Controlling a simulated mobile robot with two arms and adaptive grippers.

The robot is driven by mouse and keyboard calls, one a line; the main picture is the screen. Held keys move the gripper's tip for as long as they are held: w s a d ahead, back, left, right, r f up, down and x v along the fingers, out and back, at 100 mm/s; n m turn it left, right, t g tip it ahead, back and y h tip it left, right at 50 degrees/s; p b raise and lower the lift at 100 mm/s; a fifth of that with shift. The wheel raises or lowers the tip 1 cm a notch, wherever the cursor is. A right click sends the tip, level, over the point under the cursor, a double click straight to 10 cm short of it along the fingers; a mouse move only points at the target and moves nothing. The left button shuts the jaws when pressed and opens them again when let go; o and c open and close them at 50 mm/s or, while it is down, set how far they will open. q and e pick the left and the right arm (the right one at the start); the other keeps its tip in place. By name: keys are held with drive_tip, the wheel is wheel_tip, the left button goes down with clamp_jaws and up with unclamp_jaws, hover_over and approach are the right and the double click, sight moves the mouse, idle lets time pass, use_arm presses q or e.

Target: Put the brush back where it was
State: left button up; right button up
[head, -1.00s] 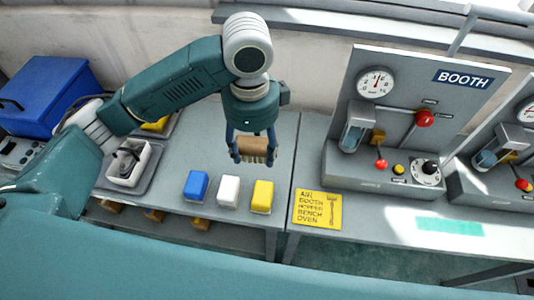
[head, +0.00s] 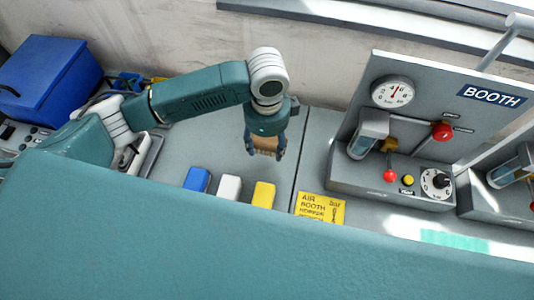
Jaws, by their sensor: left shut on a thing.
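The brush (head: 265,145) has a tan wooden body and is held between the fingers of my left gripper (head: 265,152). The gripper points down over the grey table, behind the blue, white and yellow blocks. I cannot tell whether the brush touches the table top. Its lower side is hard to make out. My right gripper does not show in the head view.
A blue block (head: 197,179), a white block (head: 229,187) and a yellow block (head: 263,194) stand in a row on the table. A yellow sign (head: 320,208) lies to their right. The BOOTH panel (head: 427,100) stands further right. A blue box (head: 50,80) is at far left.

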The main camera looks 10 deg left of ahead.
sight(267, 152)
use_arm(q)
wheel_tip(267, 152, down, 4)
drive_tip(key=shift+w+f+p, duration=0.1)
drive_tip(key=shift+f+p, duration=0.1)
drive_tip(key=shift+p, duration=0.1)
wheel_tip(267, 152, down, 3)
drive_tip(key=shift+r, duration=0.2)
drive_tip(key=shift+f, duration=0.5)
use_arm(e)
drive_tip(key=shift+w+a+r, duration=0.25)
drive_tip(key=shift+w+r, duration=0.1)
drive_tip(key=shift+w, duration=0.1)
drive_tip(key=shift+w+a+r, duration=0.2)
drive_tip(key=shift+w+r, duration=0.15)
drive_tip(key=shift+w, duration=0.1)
use_arm(q)
drive_tip(key=o, duration=1)
drive_tip(key=shift+f, duration=0.15)
drive_tip(key=shift+c, duration=0.2)
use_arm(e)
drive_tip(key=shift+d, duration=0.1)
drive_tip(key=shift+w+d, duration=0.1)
